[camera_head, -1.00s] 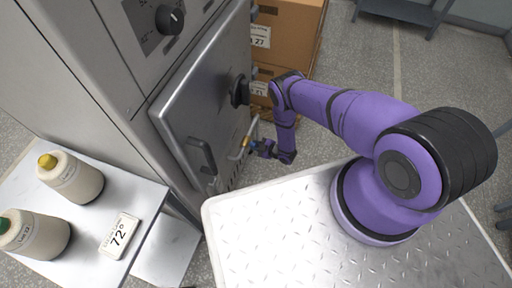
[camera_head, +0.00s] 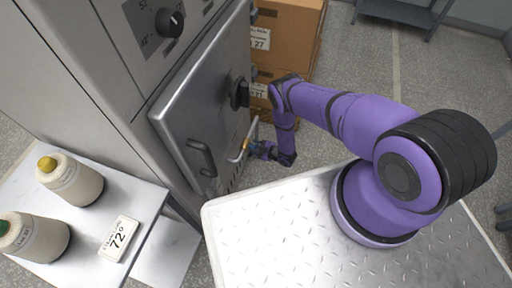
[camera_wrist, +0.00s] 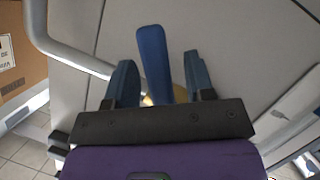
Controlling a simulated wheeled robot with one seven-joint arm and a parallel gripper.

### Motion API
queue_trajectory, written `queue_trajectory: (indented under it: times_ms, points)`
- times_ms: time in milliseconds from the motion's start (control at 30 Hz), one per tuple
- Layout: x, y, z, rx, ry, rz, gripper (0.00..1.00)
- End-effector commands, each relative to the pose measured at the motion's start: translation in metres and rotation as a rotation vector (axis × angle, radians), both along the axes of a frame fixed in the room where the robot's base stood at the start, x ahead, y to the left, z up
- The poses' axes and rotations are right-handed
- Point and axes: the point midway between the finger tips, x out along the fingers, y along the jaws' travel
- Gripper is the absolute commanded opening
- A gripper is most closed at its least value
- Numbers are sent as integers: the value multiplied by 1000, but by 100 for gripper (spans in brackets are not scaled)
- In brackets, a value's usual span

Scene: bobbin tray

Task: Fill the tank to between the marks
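A blue valve lever (camera_wrist: 155,62) stands between the two fingers of my gripper (camera_wrist: 162,82) in the wrist view. A brass-coloured part (camera_wrist: 165,95) shows behind it, partly hidden by my gripper. The fingers are apart, with a gap on the lever's right; contact on its left is hard to judge. A pale curved pipe (camera_wrist: 62,50) runs in from the upper left. In the head view my gripper (camera_head: 254,150) is small, low beside the steel machine, at a pipe (camera_head: 238,156) with a yellow part (camera_head: 246,144). I cannot make out tank marks or a water level.
The steel door (camera_head: 205,95) has a handle (camera_head: 200,158) and a black knob (camera_head: 240,93). Thread cones (camera_head: 72,182) and a 72° card (camera_head: 118,238) are on a side table (camera_head: 150,198). Cardboard boxes (camera_head: 290,30) stand behind my arm.

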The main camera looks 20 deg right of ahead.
Motion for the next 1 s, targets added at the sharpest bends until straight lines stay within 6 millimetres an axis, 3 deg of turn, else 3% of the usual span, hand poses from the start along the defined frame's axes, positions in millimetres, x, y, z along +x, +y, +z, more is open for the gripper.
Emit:
queue_trajectory:
  times_ms: [267, 700, 1000]
  points:
    - [-8, -8, 3, -1, 2, -1, 49]
    - [-63, -55, 28, -1, 2, -1, 49]
    - [-78, -67, 34, 0, 0, 0, 49]
